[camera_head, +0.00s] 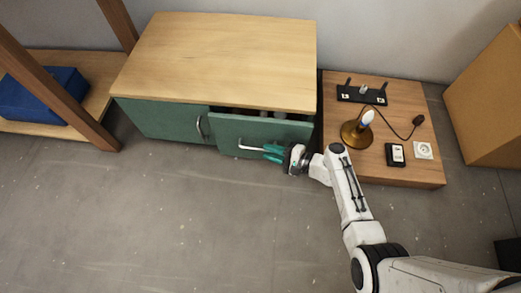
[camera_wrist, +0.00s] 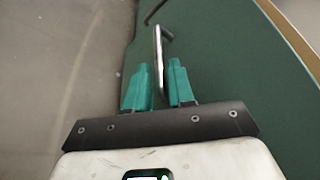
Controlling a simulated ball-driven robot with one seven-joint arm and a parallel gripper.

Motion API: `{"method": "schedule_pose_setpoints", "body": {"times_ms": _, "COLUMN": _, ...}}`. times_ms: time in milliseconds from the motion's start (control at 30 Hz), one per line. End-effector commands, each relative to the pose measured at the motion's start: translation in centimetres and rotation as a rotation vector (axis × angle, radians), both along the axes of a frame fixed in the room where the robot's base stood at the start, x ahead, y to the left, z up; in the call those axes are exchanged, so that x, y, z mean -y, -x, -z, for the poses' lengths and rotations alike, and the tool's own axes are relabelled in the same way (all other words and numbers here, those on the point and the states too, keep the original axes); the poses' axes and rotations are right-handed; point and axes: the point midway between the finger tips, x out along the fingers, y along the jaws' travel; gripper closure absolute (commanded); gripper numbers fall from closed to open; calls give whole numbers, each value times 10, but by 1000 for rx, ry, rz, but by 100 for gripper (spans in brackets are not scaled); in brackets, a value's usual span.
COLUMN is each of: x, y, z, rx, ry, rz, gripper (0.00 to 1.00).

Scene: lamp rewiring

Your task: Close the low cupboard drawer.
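The low cupboard (camera_head: 165,118) has green fronts and a light wood top. Its drawer (camera_head: 285,133) on the right side is pulled out some way, with a dark gap above its front and objects showing inside. The drawer front also fills the right of the wrist view (camera_wrist: 240,80). The drawer's metal bar handle (camera_head: 250,148) shows in the wrist view (camera_wrist: 158,50) with its near end between my fingers. My gripper (camera_head: 272,153) has teal fingers, which stand apart on either side of the handle in the wrist view (camera_wrist: 160,80). I see a gap beside the handle.
A cardboard box (camera_head: 490,100) is at the far right. A shelf with a blue box (camera_head: 45,95) is at left. The floor in front is clear.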

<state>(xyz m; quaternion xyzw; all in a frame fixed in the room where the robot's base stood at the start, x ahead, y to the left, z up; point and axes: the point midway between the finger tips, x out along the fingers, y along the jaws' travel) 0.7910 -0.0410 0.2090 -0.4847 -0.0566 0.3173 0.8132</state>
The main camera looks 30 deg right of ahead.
Motion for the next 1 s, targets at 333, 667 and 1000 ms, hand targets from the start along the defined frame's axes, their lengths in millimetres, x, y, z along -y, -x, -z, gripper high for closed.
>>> {"method": "schedule_pose_setpoints", "body": {"times_ms": 333, "x": -23, "y": -32, "z": 9, "rx": 1, "ry": 2, "rz": -2, "gripper": 77}}
{"method": "schedule_pose_setpoints", "body": {"times_ms": 667, "x": -24, "y": -34, "z": 9, "rx": 0, "ry": 2, "rz": 0, "gripper": 77}}
{"method": "schedule_pose_setpoints", "body": {"times_ms": 1000, "x": -24, "y": -33, "z": 9, "rx": 0, "ry": 2, "rz": 0, "gripper": 100}}
